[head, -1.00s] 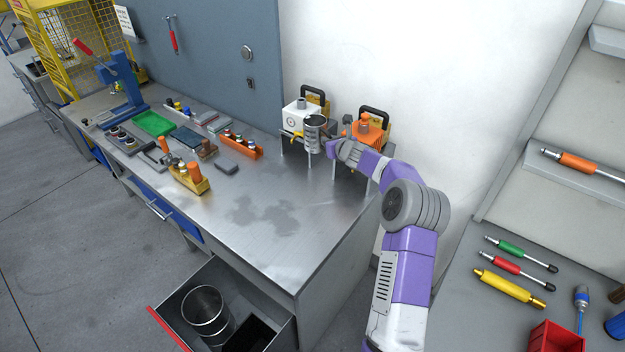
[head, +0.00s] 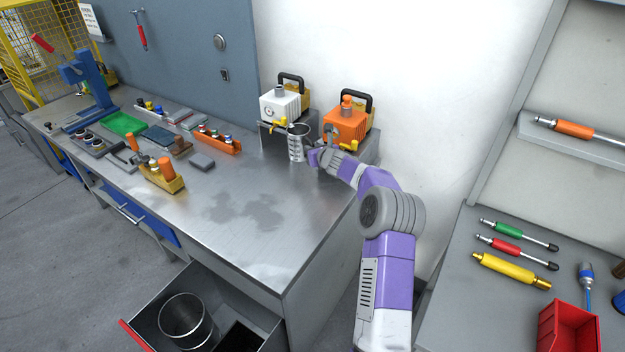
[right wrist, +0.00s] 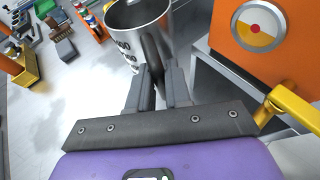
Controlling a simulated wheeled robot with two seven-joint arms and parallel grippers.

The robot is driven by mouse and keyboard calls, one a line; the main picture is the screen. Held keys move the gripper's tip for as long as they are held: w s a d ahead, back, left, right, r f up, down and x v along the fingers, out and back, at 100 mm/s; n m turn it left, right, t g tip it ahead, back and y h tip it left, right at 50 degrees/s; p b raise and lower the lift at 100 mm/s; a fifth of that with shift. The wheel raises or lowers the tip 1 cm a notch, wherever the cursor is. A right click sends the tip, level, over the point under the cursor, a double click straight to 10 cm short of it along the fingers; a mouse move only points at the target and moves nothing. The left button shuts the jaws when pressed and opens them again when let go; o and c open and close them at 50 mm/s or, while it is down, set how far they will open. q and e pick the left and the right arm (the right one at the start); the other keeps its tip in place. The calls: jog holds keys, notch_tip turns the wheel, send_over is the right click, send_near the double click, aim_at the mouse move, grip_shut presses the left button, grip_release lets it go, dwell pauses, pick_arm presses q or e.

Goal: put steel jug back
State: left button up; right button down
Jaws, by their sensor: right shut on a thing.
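The steel jug (head: 297,146) is upright near the back of the workbench, in front of the white machine. In the right wrist view the jug (right wrist: 125,40) stands just beyond my fingers, with its dark handle between them. My right gripper (head: 318,157) is shut on the jug's handle; it also shows in the right wrist view (right wrist: 158,85). I cannot tell whether the jug's base touches the bench. My left gripper is not in view.
A white machine (head: 278,106) and an orange machine (head: 344,126) with yellow taps stand behind the jug. The bench's front middle (head: 240,220) is clear. An open drawer (head: 150,322) holds a metal container (head: 188,320). A side bench (head: 470,300) with tools is at right.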

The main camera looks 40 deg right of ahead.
notch_tip(320, 180, down, 9)
jog(key=b, duration=0.5)
jog(key=shift+r, duration=0.2)
jog(key=c, duration=1.1)
grip_release()
jog(key=shift+o, duration=0.2)
jog(key=shift+s, duration=0.1)
